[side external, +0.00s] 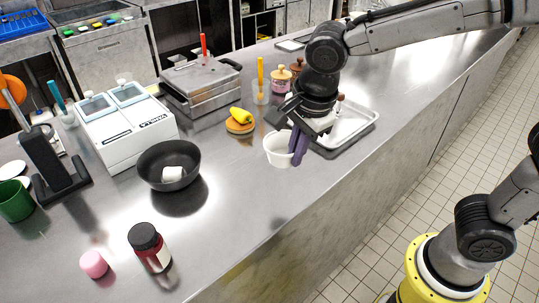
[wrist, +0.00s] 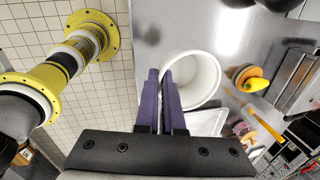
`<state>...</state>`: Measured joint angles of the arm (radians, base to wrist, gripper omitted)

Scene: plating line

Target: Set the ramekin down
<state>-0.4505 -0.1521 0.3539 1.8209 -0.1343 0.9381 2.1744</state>
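The ramekin is a plain white round cup (side external: 277,152) near the front edge of the steel counter. In the wrist view the ramekin (wrist: 200,78) shows its open top, and its inside looks empty. My gripper (side external: 297,150) has purple fingers, which sit close together at the ramekin's wall. In the wrist view my gripper (wrist: 165,88) has the near wall of the ramekin between its fingers, so it is shut on the rim. The fingers hide part of that wall. I cannot tell whether the base touches the counter or hangs just above it.
A metal tray (side external: 364,127) lies right behind my gripper. A black bowl (side external: 156,178) holding a white piece is to the left. The counter (side external: 235,215) is clear in front and left of the ramekin.

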